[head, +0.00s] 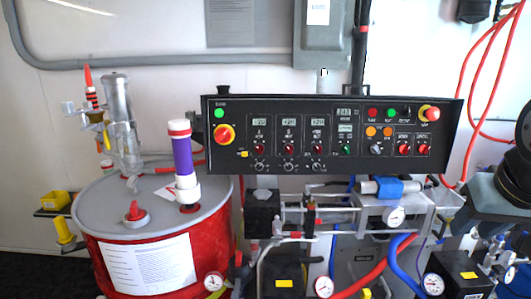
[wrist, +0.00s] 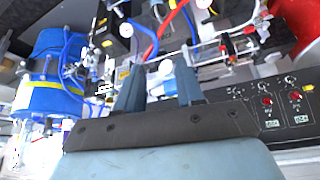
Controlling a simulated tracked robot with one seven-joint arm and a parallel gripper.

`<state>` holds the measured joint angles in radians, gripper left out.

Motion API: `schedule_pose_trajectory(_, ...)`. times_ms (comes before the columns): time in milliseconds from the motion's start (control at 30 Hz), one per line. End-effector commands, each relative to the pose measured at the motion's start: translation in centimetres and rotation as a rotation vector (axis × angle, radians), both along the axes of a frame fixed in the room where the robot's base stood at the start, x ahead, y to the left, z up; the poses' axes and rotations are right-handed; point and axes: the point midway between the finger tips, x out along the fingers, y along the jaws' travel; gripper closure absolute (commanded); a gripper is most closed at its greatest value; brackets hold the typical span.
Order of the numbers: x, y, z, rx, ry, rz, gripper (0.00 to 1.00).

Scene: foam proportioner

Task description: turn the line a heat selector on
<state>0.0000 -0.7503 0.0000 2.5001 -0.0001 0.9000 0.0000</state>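The black control panel (head: 335,130) spans the middle of the head view. Its left half has three small displays in a row, each with a red selector below it: left (head: 259,149), middle (head: 288,149) and right (head: 317,149). Their labels are too small to read, so I cannot tell which is line A heat, or its setting. Round black dials sit under the selectors. The wrist view shows part of the panel (wrist: 300,108) at lower right, apparently inverted, with two red selectors. My gripper (wrist: 158,78) is open and empty, apart from the panel.
A red drum (head: 150,255) with a purple-and-white pump (head: 184,160) stands left of the panel. Pipes, gauges (head: 394,215) and hoses crowd the space below it. Red hoses (head: 483,80) hang at right. My arm is at the right edge.

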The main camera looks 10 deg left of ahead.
Motion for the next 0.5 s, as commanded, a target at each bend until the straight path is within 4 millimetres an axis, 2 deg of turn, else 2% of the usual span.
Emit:
schedule_pose_trajectory(167, 0.8, 0.3, 0.0, -0.002, -0.015, 0.016, 0.63)
schedule_pose_trajectory(267, 3.0, 0.7, 0.0, -0.004, -0.056, 0.052, 0.63)
schedule_pose_trajectory(367, 6.5, 2.1, 0.0, -0.009, -0.127, 0.115, 0.63)
schedule_pose_trajectory(500, 12.0, 5.1, -0.2, -0.020, -0.255, 0.217, 0.63)
